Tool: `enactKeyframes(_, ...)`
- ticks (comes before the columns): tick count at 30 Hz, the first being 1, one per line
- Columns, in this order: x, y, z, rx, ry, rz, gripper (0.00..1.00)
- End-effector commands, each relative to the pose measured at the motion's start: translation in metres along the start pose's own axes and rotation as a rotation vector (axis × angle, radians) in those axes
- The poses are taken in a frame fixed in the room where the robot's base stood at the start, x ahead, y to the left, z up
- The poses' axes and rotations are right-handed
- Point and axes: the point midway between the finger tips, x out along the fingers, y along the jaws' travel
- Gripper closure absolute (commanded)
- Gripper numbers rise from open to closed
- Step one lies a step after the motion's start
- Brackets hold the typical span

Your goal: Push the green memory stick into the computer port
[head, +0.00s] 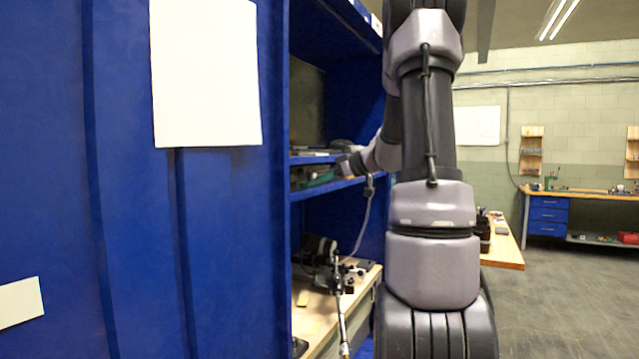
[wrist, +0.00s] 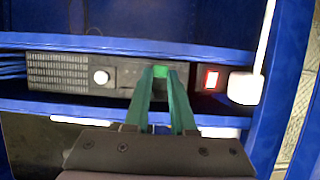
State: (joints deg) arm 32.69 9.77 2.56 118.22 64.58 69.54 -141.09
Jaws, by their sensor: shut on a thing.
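The green memory stick (wrist: 161,71) is a small bright green block between the tips of my gripper (wrist: 161,77) in the wrist view. The two teal fingers are shut on it. The computer (wrist: 65,75) is a low grey box on a blue shelf, with a vent grille and a round white button on its front. The stick is in front of the computer's face; I cannot tell whether it touches. The port is not visible, and the fingers and stick cover that part of the front. In the head view my gripper (head: 321,180) reaches into the blue cabinet, small and partly hidden.
A lit red switch (wrist: 210,78) and a white block (wrist: 245,88) are right of the stick. Blue shelf edges (wrist: 60,41) run above and below the computer, with a blue upright at right. A wooden bench (head: 505,252) stands beyond my arm.

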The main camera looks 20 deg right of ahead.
Motion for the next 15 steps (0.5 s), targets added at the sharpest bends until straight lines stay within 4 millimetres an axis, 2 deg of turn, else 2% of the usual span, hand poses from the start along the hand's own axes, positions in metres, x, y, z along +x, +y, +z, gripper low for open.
enactKeyframes(15, 0.0062, -0.0002, -0.0027, 0.0, 0.001, -0.001, 1.0)
